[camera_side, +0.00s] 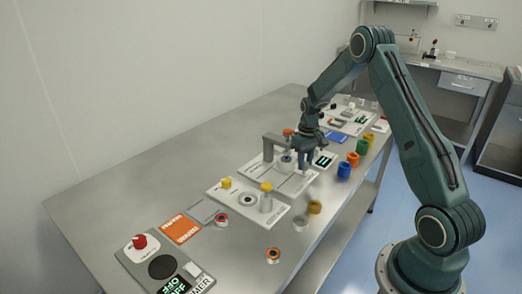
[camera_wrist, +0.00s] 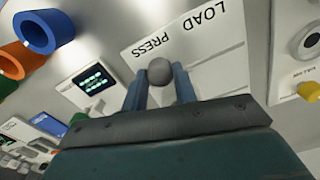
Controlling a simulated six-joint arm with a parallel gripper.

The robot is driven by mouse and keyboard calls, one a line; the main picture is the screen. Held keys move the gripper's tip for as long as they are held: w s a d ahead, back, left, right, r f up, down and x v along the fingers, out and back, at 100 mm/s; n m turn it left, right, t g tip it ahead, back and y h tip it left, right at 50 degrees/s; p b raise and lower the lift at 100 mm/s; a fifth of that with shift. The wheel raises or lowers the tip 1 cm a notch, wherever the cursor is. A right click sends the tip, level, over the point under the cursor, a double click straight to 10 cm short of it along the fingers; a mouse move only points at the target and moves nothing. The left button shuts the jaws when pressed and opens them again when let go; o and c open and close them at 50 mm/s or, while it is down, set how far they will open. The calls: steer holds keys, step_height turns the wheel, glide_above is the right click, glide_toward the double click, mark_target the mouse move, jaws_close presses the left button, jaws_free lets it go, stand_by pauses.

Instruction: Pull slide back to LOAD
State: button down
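The slide's grey ball knob (camera_wrist: 160,71) stands on the white press plate (camera_wrist: 235,50), below the printed words PRESS and LOAD in the wrist view. It lies nearer under PRESS than LOAD. My gripper (camera_wrist: 160,80) has one blue-grey finger on each side of the knob, with no clear gap. In the side view my gripper (camera_side: 305,168) points down at the right part of the press plate (camera_side: 258,171). A grey press frame with an orange-topped part (camera_side: 288,132) stands over the plate beside it. The knob is hidden by my fingers there.
Blue (camera_side: 344,170), orange and green rings stand right of the gripper. A small display (camera_side: 324,159) sits behind it. A plate with yellow-topped parts (camera_side: 227,183) lies in front. Bare table surrounds the plates at the left.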

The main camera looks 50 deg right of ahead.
steer(key=shift+a, duration=4.05)
steer(key=c, duration=1.1)
jaws_free()
steer(key=shift+r, duration=0.1)
steer(key=shift+d+r, duration=0.1)
steer(key=shift+r, duration=0.3)
step_height(320, 180, up, 13)
